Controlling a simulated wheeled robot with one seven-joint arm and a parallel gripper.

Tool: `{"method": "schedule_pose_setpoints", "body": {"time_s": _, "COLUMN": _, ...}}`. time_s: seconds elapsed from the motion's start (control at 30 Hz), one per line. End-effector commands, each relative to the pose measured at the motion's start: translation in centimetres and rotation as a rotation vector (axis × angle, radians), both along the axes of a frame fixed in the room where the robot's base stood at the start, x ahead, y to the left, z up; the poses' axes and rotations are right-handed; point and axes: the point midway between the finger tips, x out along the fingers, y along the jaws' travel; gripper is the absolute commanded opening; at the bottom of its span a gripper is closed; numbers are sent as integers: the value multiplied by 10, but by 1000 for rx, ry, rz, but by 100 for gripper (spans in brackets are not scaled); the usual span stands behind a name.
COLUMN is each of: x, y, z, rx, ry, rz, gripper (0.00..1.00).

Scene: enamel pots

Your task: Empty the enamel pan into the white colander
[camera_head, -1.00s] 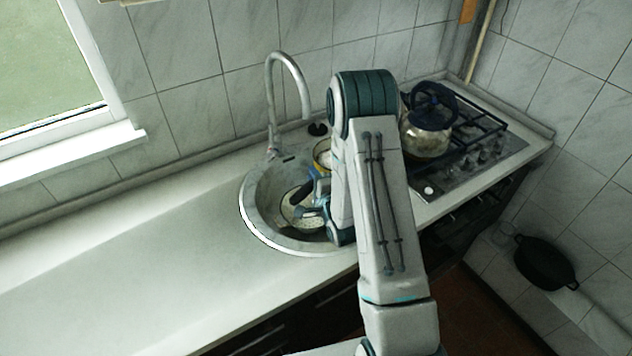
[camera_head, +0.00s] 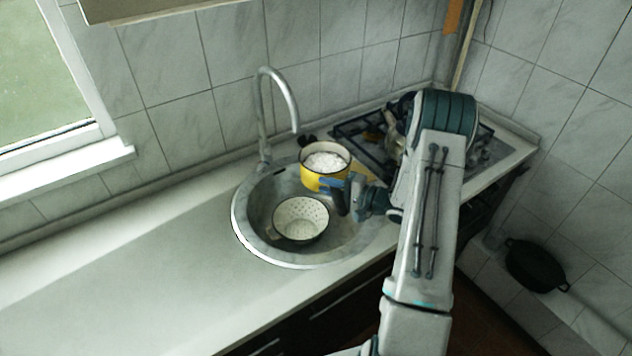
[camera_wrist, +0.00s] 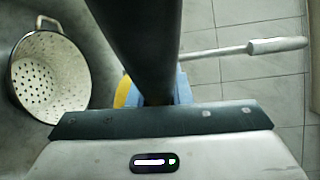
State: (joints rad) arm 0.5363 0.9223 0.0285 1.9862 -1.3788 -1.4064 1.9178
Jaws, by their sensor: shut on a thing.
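The yellow enamel pan (camera_head: 318,182) is upright at the back right of the sink, with white contents (camera_head: 325,161) inside. My gripper (camera_head: 345,192) is shut on its dark handle. In the wrist view the handle (camera_wrist: 140,40) fills the upper middle between my blue fingertips, and a sliver of yellow pan (camera_wrist: 123,92) shows behind it. I cannot tell whether the pan touches the sink rim. The white colander (camera_head: 300,218) is in the sink, open side up, left of and nearer than the pan. Its inside looks empty; it also shows in the wrist view (camera_wrist: 48,75).
The grey tap (camera_head: 262,120) arches behind the sink (camera_head: 245,225), left of the pan. The stove (camera_head: 495,150) with a kettle (camera_head: 392,140), partly hidden by my arm, is to the right. The worktop (camera_head: 130,270) on the left is clear.

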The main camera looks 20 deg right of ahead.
Motion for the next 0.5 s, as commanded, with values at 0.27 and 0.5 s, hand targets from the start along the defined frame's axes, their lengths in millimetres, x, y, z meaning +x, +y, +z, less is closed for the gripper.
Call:
{"method": "schedule_pose_setpoints", "body": {"time_s": 0.27, "x": -21, "y": -27, "z": -3, "rx": 1, "ry": -13, "rz": 118, "gripper": 0}}
{"method": "schedule_pose_setpoints", "body": {"time_s": 0.5, "x": -28, "y": -33, "z": -8, "rx": -22, "ry": -9, "rz": 151, "gripper": 0}}
